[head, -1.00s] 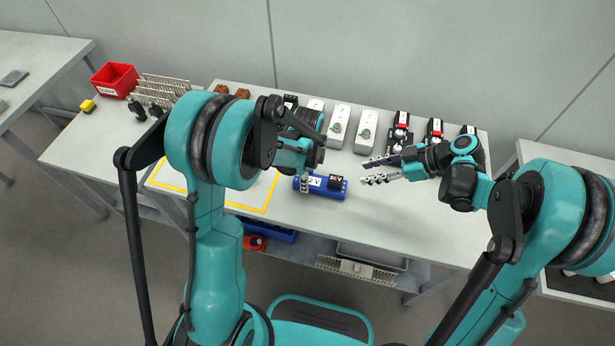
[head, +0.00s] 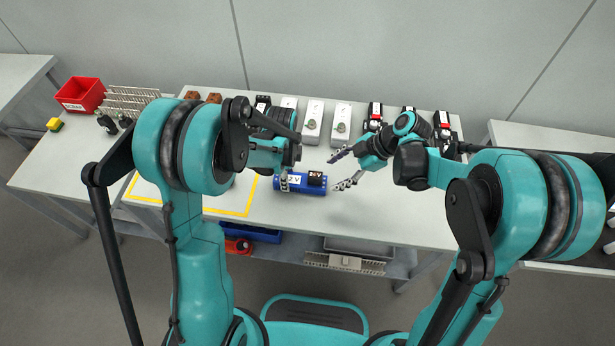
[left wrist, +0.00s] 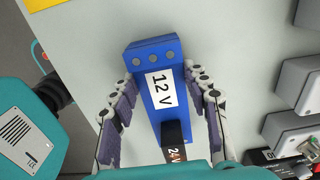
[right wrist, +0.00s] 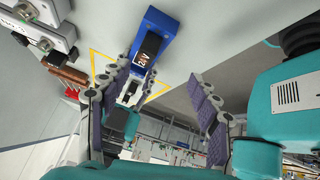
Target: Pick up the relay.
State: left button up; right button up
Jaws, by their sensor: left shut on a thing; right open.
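The relay (head: 316,178) is a small dark block with a white 24V marking. It sits on the right end of a blue block (head: 278,185) with a white 12 V label, lying on the table. My left gripper (head: 287,181) is shut on the blue block; in the left wrist view its fingers lie along both sides of the block (left wrist: 152,55), and the relay (left wrist: 176,140) is partly cut off below. My right gripper (head: 337,172) is open just right of the relay. In the right wrist view the relay (right wrist: 150,46) lies beyond its spread fingers (right wrist: 160,72).
Pale grey boxes (head: 313,122) and black-and-red devices (head: 374,117) stand along the table's back. A yellow outline (head: 235,213) is left of the blue block. A red bin (head: 82,94) and a metal rack (head: 130,100) stand far left. The table front is clear.

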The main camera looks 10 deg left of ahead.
aim_at(315, 178)
jog(key=s+a+r+n+t+h, duration=0.45)
jog(key=a+n+h, duration=0.2)
jog(key=n, duration=0.85)
jog(key=shift+h, duration=0.45)
jog(key=x, duration=0.8)
jog(key=w+x, duration=0.1)
jog(key=x, duration=0.3)
jog(key=shift+d+r, duration=0.15)
jog(key=shift+r, duration=0.1)
jog(key=c, duration=1.1)
